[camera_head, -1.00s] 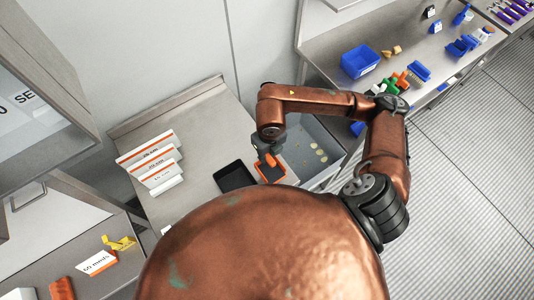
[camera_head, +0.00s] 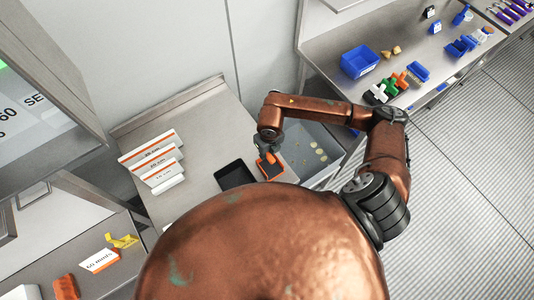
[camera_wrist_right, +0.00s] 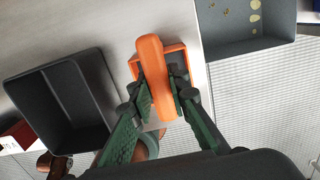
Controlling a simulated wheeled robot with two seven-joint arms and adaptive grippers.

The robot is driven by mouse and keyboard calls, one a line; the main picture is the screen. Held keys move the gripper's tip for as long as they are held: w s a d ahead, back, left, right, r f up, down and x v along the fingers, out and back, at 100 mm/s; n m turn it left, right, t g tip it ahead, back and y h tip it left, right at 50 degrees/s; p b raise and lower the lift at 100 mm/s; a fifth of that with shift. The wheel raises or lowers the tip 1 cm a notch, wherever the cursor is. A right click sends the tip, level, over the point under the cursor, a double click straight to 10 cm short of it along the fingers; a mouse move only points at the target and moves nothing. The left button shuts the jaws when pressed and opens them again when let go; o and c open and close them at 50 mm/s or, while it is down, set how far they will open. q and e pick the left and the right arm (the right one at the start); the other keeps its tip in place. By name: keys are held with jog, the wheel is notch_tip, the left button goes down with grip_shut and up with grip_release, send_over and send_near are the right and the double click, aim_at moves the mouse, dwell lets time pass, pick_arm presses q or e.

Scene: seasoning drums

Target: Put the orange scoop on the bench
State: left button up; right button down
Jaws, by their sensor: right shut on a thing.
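The orange scoop (camera_wrist_right: 152,75) is in my right gripper (camera_wrist_right: 162,105), whose two green fingers are closed around its orange handle in the right wrist view. Its square, dark-lined pan (camera_wrist_right: 182,57) lies partly behind the handle. In the head view the scoop (camera_head: 270,171) is low over the right part of the grey bench (camera_head: 195,130), between a black tray and a grey bin. I cannot tell whether it touches the bench. My left gripper is not in view.
The black tray (camera_head: 234,177) is close to the left of the scoop. The grey bin (camera_head: 318,140), with several pale round pieces inside, is at the right. White signs (camera_head: 152,160) stand on the bench's left. Bare bench lies behind the tray.

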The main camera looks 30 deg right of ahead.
jog(key=shift+f, duration=0.15)
jog(key=c, duration=1.8)
grip_release()
jog(key=shift+r, duration=0.2)
jog(key=r, duration=0.4)
jog(key=r+b, duration=0.1)
jog(key=r, duration=0.7)
jog(key=shift+s, duration=0.4)
